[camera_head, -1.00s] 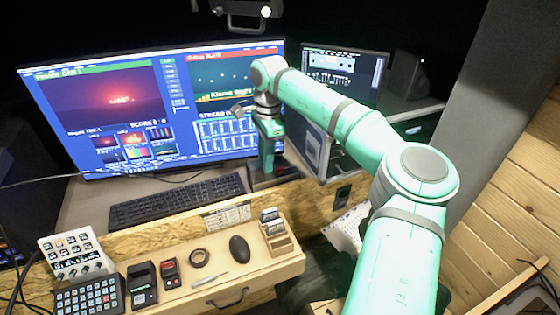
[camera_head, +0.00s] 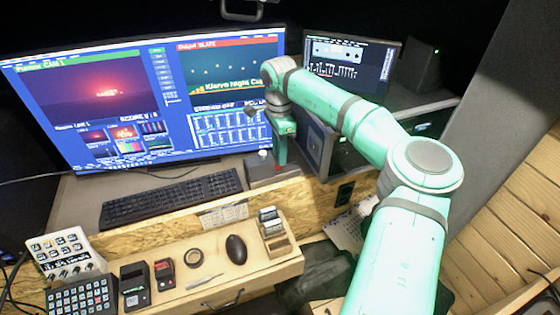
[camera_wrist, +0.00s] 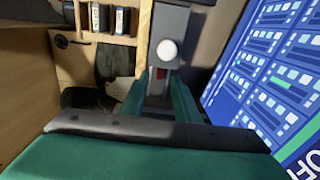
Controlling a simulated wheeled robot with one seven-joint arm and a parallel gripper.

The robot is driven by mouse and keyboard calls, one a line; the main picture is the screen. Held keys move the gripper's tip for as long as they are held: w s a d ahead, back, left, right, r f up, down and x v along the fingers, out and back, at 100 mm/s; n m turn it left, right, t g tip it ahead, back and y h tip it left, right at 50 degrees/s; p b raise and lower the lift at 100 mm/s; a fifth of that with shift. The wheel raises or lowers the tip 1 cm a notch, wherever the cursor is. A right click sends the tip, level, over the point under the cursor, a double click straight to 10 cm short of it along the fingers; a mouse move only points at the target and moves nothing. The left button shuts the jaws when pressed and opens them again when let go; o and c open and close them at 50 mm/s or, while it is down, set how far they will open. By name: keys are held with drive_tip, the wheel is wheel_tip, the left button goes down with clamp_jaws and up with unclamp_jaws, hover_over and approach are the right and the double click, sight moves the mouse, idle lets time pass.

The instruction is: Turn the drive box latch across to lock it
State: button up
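The drive box (camera_head: 262,172) is a small grey box on the desk right of the keyboard. A white round knob (camera_head: 262,153) shows at its top, and it also shows in the wrist view (camera_wrist: 167,50). I take it to be part of the latch. My gripper (camera_head: 282,160) points down at the right part of the box, just right of the knob. In the wrist view its two green fingers (camera_wrist: 161,82) are apart, with a dark strip and a small red patch showing between them. I cannot tell whether they touch the latch, and their lower ends are partly hidden.
A large monitor (camera_head: 150,100) stands close behind my gripper, and a smaller screen (camera_head: 350,62) stands to the right. A keyboard (camera_head: 170,198) lies left of the box. A wooden drawer front shelf below holds a mouse (camera_head: 236,248), a tape roll (camera_head: 194,258) and a small card holder (camera_head: 276,240).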

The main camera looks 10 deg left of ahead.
sight(279, 168)
drive_tip(key=shift+f, duration=2.1)
clamp_jaws()
drive_tip(key=m, duration=0.4)
drive_tip(key=shift+m, duration=0.3)
unclamp_jaws()
drive_tip(key=shift+d+r, duration=0.1)
drive_tip(key=shift+r, duration=0.05)
